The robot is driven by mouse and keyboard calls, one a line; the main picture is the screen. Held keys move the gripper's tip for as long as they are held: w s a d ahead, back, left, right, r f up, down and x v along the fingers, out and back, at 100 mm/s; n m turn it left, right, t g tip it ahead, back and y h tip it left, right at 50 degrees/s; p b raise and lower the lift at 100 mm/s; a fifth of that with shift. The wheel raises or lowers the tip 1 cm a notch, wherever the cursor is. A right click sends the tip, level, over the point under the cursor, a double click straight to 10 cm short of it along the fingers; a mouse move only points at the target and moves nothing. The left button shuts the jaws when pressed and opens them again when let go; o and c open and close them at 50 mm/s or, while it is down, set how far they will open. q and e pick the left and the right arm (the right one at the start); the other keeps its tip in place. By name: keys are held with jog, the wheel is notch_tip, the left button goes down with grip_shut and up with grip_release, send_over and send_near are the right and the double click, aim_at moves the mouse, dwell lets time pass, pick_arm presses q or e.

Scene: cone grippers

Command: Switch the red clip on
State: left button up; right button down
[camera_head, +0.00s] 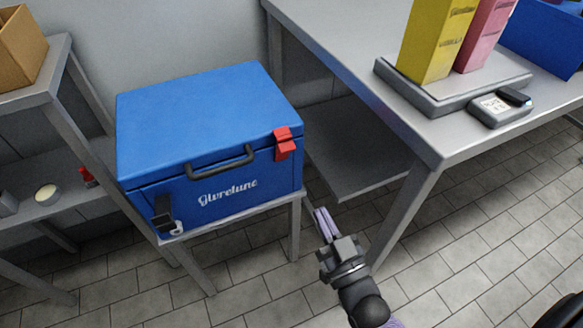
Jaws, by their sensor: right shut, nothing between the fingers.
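A blue box (205,115) with a black handle (222,162) stands on a small grey stand, its lid down. A red clip (285,144) sits at the front right corner of the lid, its lower part standing out a little from the box front. A black clip (163,213) with a light metal part is at the front left. My right gripper (323,218) is shut and empty, to the right of and below the red clip, apart from the box. My left gripper is not in view.
A grey table (405,130) at right holds a scale (455,88) with yellow and pink boxes, and a blue bin. A shelf at left (30,90) holds a cardboard box (20,45) and small items. Tiled floor is clear in front.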

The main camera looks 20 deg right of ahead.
jog(key=b, duration=0.4)
send_near(285, 140)
jog(key=w, duration=0.4)
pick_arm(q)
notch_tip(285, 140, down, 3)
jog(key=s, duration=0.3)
pick_arm(e)
jog(key=shift+w+r, duration=0.25)
jog(key=shift+w, duration=0.4)
jog(key=shift+r, duration=0.15)
jog(key=r+p, duration=0.1)
jog(key=p, duration=0.1)
jog(key=w+r+g+p, duration=0.1)
jog(key=p, duration=0.2)
jog(key=shift+a, duration=0.1)
jog(key=shift+w+g, duration=0.3)
jog(key=shift+w+f, duration=0.1)
jog(key=shift+f, duration=0.1)
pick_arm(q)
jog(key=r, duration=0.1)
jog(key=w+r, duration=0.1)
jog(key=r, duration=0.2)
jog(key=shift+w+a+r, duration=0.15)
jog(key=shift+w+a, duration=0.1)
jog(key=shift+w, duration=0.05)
pick_arm(e)
jog(key=shift+f, duration=0.15)
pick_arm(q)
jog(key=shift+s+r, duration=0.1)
